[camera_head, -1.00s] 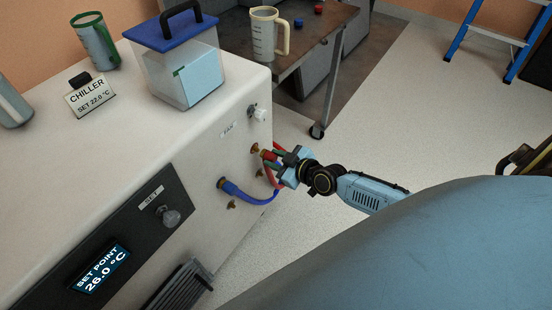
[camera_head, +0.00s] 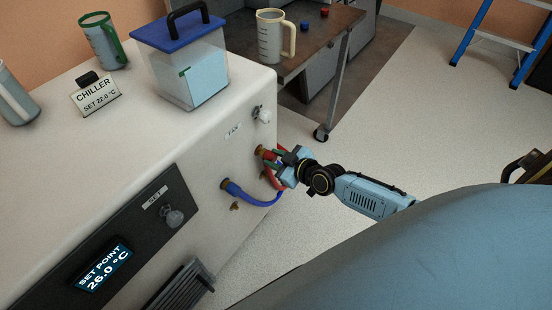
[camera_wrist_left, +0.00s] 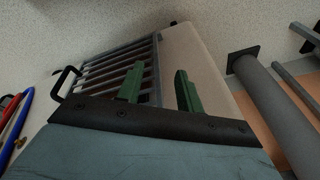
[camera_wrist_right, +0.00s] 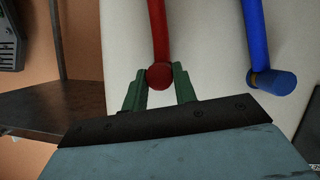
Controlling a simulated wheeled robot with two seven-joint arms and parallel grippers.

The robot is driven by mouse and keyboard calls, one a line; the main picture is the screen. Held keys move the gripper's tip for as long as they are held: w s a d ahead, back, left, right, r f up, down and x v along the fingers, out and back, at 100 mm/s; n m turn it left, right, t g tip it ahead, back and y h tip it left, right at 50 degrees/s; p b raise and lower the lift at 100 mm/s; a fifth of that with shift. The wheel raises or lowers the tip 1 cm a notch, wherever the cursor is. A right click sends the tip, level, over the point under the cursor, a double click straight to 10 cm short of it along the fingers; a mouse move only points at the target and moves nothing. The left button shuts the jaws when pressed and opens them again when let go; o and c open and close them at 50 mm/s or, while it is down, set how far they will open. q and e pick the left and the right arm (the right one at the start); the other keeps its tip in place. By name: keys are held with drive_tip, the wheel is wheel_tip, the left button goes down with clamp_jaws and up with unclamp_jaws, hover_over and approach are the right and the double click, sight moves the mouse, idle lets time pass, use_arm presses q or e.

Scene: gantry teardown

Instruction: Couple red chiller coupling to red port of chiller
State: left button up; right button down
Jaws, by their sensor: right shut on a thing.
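The white chiller (camera_head: 195,135) stands at the left of the head view, with its ports on the right-hand face. My right gripper (camera_head: 278,160) is shut on the red chiller coupling (camera_head: 268,154) in front of the upper port. The coupling's end meets the red port there in the head view; I cannot tell whether it is seated. In the right wrist view the red coupling (camera_wrist_right: 160,76) sits between the green fingers, with its red hose running up. My left gripper (camera_wrist_left: 160,88) is open and empty, near a vent grille (camera_wrist_left: 110,75); it is outside the head view.
The blue coupling (camera_head: 229,187) sits at a lower port, its blue hose (camera_head: 262,202) looping right below my right gripper. A lidded clear container (camera_head: 190,75), mugs and a sign stand on the chiller.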

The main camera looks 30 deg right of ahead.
use_arm(q)
drive_tip(key=shift+s+f, duration=0.2)
use_arm(e)
drive_tip(key=shift+w+a, duration=0.25)
drive_tip(key=shift+w, duration=0.4)
drive_tip(key=c, duration=1)
unclamp_jaws()
drive_tip(key=shift+w, duration=0.1)
drive_tip(key=shift+c, duration=0.2)
drive_tip(key=p+v, duration=0.1)
drive_tip(key=v, duration=0.2)
drive_tip(key=shift+s+r, duration=0.2)
use_arm(q)
drive_tip(key=s+a+f+g+p, duration=0.1)
drive_tip(key=s+a+f+p, duration=0.1)
drive_tip(key=s+f+p, duration=0.3)
drive_tip(key=s+f, duration=0.2)
drive_tip(key=s, duration=0.2)
drive_tip(key=shift+a, duration=0.3)
use_arm(e)
drive_tip(key=f+v, duration=0.1)
drive_tip(key=v, duration=1.2)
drive_tip(key=shift+s+d+f, duration=0.25)
drive_tip(key=shift+s+d, duration=0.1)
drive_tip(key=shift+s, duration=0.2)
